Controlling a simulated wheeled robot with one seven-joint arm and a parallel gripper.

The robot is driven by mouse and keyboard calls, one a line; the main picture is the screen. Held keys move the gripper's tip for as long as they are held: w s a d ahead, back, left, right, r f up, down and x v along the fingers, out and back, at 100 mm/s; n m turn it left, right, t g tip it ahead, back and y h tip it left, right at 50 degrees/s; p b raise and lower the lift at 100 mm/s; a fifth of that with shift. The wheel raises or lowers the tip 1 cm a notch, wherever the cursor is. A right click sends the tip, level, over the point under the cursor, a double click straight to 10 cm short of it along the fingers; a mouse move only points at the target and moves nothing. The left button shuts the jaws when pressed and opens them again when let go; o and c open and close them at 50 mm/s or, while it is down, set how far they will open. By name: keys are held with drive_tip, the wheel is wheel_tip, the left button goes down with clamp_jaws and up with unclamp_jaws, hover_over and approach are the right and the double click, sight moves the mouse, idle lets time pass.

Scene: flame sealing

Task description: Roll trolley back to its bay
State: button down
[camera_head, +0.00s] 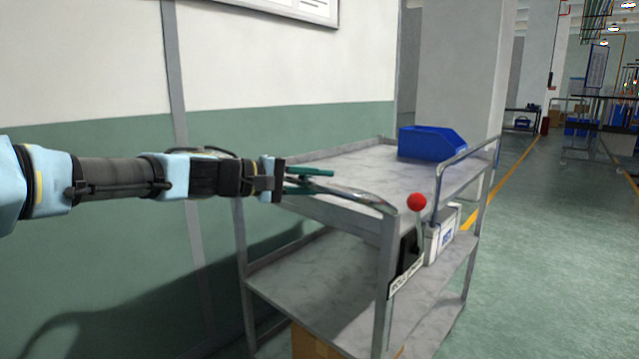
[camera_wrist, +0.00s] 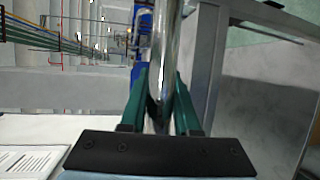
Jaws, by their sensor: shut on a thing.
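The grey metal trolley (camera_head: 315,212) stands beside the green and white wall, with an upper and a lower shelf. My gripper (camera_head: 308,179) reaches in from the left and is shut on the trolley's chrome handle rail (camera_head: 355,193) at the near end. In the wrist view, the green fingers (camera_wrist: 161,95) lie on both sides of the chrome rail (camera_wrist: 166,45). A lever with a red ball knob (camera_head: 416,202) stands up at the trolley's near right corner, above a partly readable label (camera_head: 405,277). No marked bay is clearly visible.
A blue bin (camera_head: 431,143) sits on the top shelf, and a white box (camera_head: 440,237) is lower on the right side. A cardboard box (camera_head: 318,343) is partly visible beneath. A pillar (camera_head: 455,70) stands behind; green floor (camera_head: 560,250) is clear to the right.

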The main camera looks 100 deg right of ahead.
drive_tip(key=shift+s+r, duration=0.1)
drive_tip(key=shift+r, duration=0.1)
drive_tip(key=c, duration=0.7)
unclamp_jaws()
drive_tip(key=shift+d+f, duration=0.1)
drive_tip(key=shift+o, duration=0.2)
drive_tip(key=b+v, duration=0.2)
drive_tip(key=v, duration=0.8)
drive_tip(key=shift+w, duration=0.35)
